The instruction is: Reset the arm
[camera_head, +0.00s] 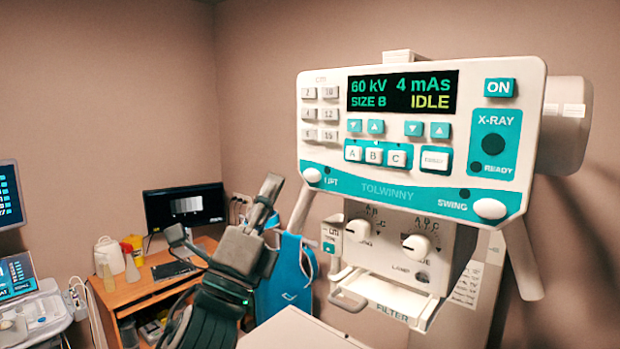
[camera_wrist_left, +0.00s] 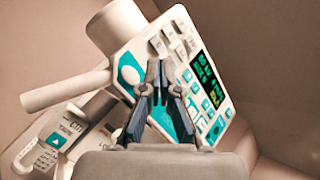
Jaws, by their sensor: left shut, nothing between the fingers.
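My left gripper (camera_head: 267,192) rises from the lower left in the head view, its grey fingers pointing up, left of the x-ray machine's control panel (camera_head: 420,190). It is shut and empty. In the left wrist view, the fingertips (camera_wrist_left: 162,72) are close together in front of the tilted control panel (camera_wrist_left: 185,85). I cannot tell the exact gap between fingers and panel, but nothing is held. The panel display (camera_head: 402,92) reads 60 kV, 4 mAs, SIZE B and IDLE. My right gripper is not in view.
A white filter tray (camera_head: 385,295) juts out below the panel. A blue apron (camera_head: 290,280) hangs behind my left gripper. A wooden desk (camera_head: 130,290) with a black monitor (camera_head: 185,208) and bottles stands at the back left. More screens (camera_head: 10,195) stand at the far left.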

